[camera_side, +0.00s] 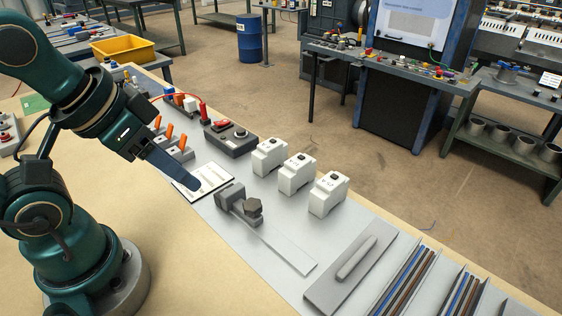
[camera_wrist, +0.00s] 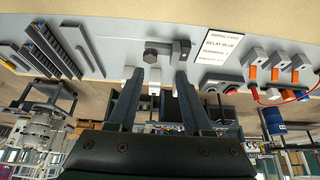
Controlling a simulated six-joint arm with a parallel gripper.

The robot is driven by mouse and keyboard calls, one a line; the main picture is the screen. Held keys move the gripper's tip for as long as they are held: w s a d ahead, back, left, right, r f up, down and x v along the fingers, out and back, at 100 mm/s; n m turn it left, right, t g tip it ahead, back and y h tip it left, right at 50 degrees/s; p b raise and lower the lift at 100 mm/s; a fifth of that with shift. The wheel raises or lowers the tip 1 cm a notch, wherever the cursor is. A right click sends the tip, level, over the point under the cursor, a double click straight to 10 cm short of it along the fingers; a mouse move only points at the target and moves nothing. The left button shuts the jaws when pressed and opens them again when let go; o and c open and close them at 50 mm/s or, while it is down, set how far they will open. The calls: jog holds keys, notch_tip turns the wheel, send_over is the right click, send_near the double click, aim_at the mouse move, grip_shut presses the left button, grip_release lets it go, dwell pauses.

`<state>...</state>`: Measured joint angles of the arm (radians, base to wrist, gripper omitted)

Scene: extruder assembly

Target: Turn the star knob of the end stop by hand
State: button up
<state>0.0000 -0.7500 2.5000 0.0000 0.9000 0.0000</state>
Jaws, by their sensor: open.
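The end stop (camera_side: 229,195) is a grey block on the grey work surface, at the end of a flat metal strip (camera_side: 285,248). Its dark star knob (camera_side: 254,207) sticks out at its right front. In the wrist view the knob (camera_wrist: 150,57) lies just beyond and between the fingertips, with the end stop body (camera_wrist: 183,47) to its right. My gripper (camera_side: 192,184) is left of the end stop in the side view, above a white printed card. In the wrist view my gripper (camera_wrist: 159,74) has its fingers apart and empty, with a gap to the knob.
Several white modules (camera_side: 298,174) stand behind the end stop. The printed card (camera_side: 208,180) lies left of it. A dark box with a red switch (camera_side: 230,138) and orange-lever connectors (camera_side: 172,145) are farther back. A plate with a raised bar (camera_side: 352,265) and wire trays (camera_side: 408,283) lie front right.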

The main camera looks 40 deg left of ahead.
jog(key=shift+o, duration=0.3)
jog(key=shift+o, duration=1.1)
jog(key=m+g, duration=0.6)
send_over(252, 204)
notch_tip(252, 204, down, 4)
jog(key=shift+r, duration=0.2)
notch_tip(252, 204, down, 8)
jog(key=shift+r, duration=0.1)
